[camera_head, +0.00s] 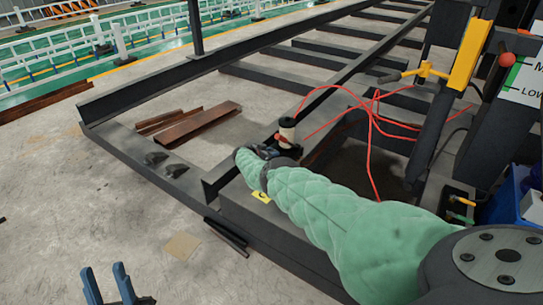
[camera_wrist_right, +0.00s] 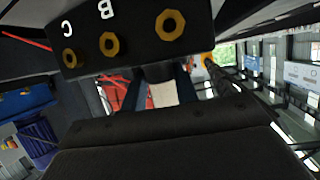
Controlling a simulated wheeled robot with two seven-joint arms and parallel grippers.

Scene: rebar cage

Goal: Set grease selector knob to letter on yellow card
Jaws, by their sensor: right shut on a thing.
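The grease selector block (camera_wrist_right: 135,35) is dark, with brass ports lettered C and B and a third port whose letter is out of view. My right gripper (camera_wrist_right: 162,92) has its blue fingers on either side of a pale piece below the block, which I take to be the selector knob (camera_wrist_right: 163,94). Which letter the knob points at cannot be told. In the head view my right gripper (camera_head: 270,150) is mostly hidden by its green sleeve. The yellow card (camera_head: 262,197) shows beside the sleeve, partly covered, its letter unreadable. My left gripper (camera_head: 112,286) is open and empty, low at the left.
A pale cylinder (camera_head: 287,131) stands behind my right gripper. Red hoses (camera_head: 372,118) loop to the right of it. The dark steel frame (camera_head: 120,140) surrounds the work area. Rusty steel pieces (camera_head: 195,122) lie inside it. The floor at the left is mostly clear.

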